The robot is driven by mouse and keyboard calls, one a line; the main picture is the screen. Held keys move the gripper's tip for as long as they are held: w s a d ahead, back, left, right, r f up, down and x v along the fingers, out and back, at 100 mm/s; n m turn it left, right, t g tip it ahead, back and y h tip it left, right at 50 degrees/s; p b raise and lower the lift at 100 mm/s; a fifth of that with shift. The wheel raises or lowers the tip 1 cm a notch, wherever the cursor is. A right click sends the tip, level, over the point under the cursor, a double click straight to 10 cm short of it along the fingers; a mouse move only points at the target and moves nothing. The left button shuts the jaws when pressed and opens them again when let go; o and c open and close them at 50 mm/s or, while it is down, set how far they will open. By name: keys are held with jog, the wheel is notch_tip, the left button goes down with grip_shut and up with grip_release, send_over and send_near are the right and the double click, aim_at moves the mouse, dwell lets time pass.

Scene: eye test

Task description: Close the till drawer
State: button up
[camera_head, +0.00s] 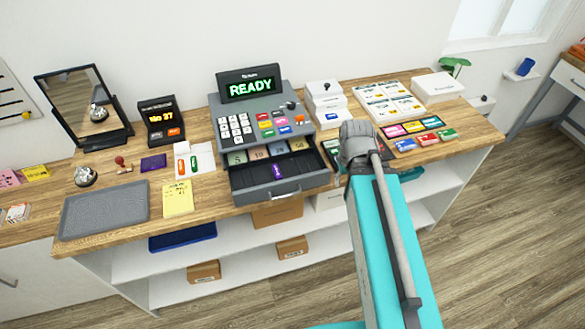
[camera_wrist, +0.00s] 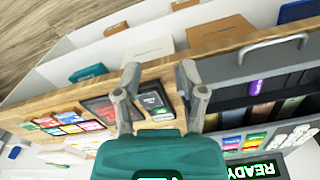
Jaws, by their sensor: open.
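The grey till (camera_head: 243,122) stands on the wooden counter with a lit READY display (camera_head: 250,88). Its drawer (camera_head: 279,189) is pulled out toward the counter's front edge, showing note slots and a dark front compartment with a purple item (camera_head: 277,171) in it. The drawer's handle is on its front; in the wrist view the handle (camera_wrist: 272,47) is at upper right. My gripper (camera_wrist: 159,75) is open and empty in the wrist view, over the counter's front edge, to the side of the drawer and apart from it. In the head view my arm hides the fingers.
A dark tray with cards (camera_wrist: 100,108) lies beside the till, near my fingers. Coloured cards (camera_head: 427,138) lie further right. Open shelves with boxes (camera_head: 277,214) are below. The floor in front is clear.

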notch_tip(320, 180, down, 2)
jog(key=shift+f+b, duration=0.25)
jog(key=shift+b, duration=0.55)
grip_shut()
jog(key=shift+r, duration=0.1)
